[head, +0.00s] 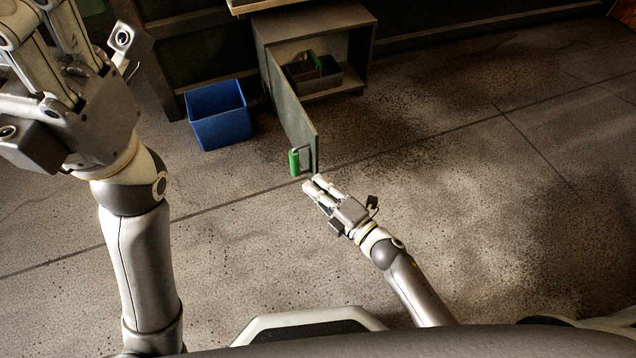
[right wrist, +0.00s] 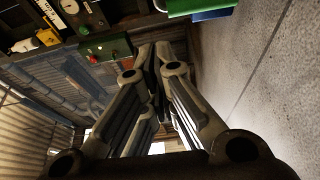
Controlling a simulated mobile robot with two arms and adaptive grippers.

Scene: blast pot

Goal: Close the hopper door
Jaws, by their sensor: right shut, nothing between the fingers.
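The hopper door (head: 293,112) is a grey-green panel standing wide open, hinged at the left front edge of a low cabinet (head: 340,27). Its free edge points toward me. A green handle (head: 294,162) is on the left face near that free edge. My right gripper (head: 310,184) is shut and empty, with its tips just below the door's free edge; I cannot tell whether they touch it. In the right wrist view its fingers meet (right wrist: 156,58), and green, likely the handle (right wrist: 190,7), shows at the top. My left gripper (head: 45,45) is raised, its fingertips cut off by the frame.
A grey box (head: 325,78) with a green grip lies inside the open cabinet. A blue bin (head: 219,117) stands on the floor left of the door. The floor (head: 470,140) right of the door is clear. The right wrist view shows a red button (right wrist: 93,59) on a panel.

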